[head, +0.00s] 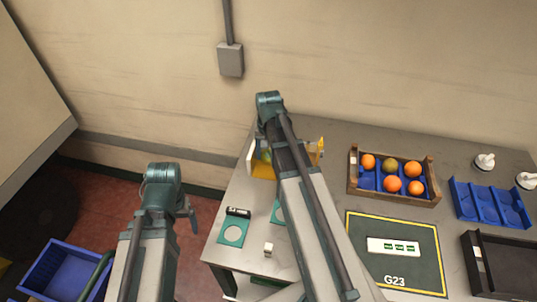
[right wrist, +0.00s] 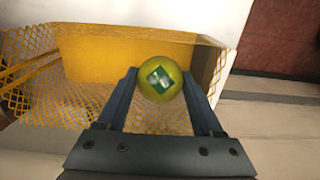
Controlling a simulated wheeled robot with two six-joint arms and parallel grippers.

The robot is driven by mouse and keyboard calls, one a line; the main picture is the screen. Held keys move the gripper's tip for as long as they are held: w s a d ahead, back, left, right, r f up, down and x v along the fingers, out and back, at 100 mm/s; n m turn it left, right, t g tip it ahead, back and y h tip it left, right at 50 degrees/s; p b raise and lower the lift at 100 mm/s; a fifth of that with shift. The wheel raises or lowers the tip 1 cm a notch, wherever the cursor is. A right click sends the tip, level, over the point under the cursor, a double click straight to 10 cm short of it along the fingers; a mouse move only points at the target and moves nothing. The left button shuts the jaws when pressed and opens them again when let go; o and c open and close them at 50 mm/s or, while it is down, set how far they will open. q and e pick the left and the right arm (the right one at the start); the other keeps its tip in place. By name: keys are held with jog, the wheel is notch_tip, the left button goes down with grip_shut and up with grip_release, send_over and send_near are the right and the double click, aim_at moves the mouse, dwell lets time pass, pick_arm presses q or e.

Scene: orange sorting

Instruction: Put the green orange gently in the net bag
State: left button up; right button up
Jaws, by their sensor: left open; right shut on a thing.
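My right gripper (right wrist: 160,84) is shut on the green orange (right wrist: 161,77), a yellow-green fruit with a green and white sticker, in the right wrist view. The orange is in front of the yellow net bag (right wrist: 110,102), whose mesh spreads behind and beside the fingers. How deep the orange is in the bag I cannot tell. In the head view the bag (head: 262,168) shows only in part at the table's left end, behind my right arm, which hides the right gripper. My left gripper (head: 192,214) is mostly hidden behind its own arm, away from the bag; it is open.
A wooden crate (head: 394,199) holds several oranges, one of them greenish. A blue tray (head: 490,203), a black tray (head: 505,268) and a dark mat (head: 408,273) marked G23 lie at right. A blue bin (head: 62,268) is at lower left.

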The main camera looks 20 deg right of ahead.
jog(key=shift+f, duration=0.1)
dwell(0.3)
jog(key=o, duration=1.4)
jog(key=shift+o, duration=0.2)
jog(key=shift+r+p, duration=4.05)
jog(key=shift+f, duration=0.15)
notch_tip(320, 180, down, 6)
jog(key=b, duration=0.6)
